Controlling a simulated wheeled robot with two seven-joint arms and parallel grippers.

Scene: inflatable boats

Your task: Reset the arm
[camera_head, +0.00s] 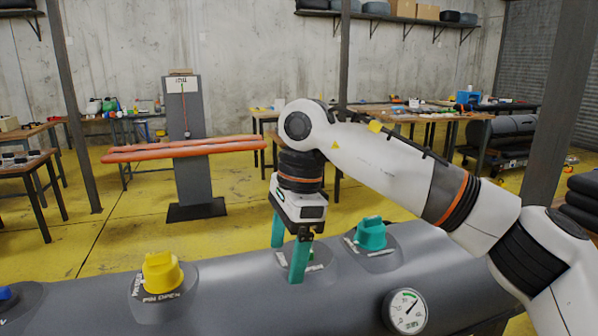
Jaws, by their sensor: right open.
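My right arm comes in from the right, with its elbow and wrist raised over the grey inflatable tube (225,300). My right gripper (287,262) points down with its two teal fingers apart, and nothing shows between them. The fingers hang in front of and over a round valve base (318,262) on the tube; part of that valve is hidden behind the gripper. Whether a fingertip touches it I cannot tell. My left gripper does not show.
A yellow valve cap (162,272) sits left on the tube, a teal cap (371,233) to the gripper's right. A pressure gauge (407,311) is at the front. A blue cap (6,293) shows at the left edge. Behind stands a grey post (193,160) with orange arms.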

